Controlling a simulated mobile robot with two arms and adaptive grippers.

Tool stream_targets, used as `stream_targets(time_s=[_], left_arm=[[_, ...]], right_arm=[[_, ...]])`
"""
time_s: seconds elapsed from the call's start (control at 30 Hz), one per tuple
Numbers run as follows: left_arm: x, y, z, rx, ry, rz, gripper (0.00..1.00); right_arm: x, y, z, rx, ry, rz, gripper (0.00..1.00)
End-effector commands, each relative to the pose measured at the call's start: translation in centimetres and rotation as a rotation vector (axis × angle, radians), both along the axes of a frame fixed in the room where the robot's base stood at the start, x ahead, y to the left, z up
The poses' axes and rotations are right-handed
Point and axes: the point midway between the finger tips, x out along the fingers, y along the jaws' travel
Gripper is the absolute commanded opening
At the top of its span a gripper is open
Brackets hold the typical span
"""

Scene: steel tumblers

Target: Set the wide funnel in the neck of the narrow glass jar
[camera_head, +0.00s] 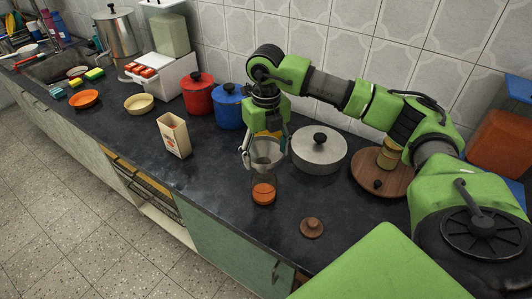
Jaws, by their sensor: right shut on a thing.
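The narrow glass jar (263,192) stands upright on the dark counter, with orange contents in its lower part. The wide funnel (264,152) is grey and sits directly above the jar, its spout end over or in the neck. I cannot tell whether it rests on the rim. My right gripper (264,146) points down and is shut on the funnel; its fingers partly hide the funnel's upper part. My left gripper is not in view.
A lidded steel pot (320,153) stands close right of the funnel. A wooden lid (312,228) lies on the counter to the front right. A round wooden board (368,163) is further right. A carton (174,136), blue pot (229,108) and red pot (198,96) stand left.

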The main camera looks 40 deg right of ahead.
Motion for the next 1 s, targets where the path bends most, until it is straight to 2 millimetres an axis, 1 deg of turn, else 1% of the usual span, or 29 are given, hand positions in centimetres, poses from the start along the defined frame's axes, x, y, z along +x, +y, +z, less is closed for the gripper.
stream_targets(time_s=[1.0], left_arm=[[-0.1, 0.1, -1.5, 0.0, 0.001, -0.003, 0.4]], right_arm=[[0.0, 0.0, -1.9, 0.0, 0.0, 0.0, 0.45]])
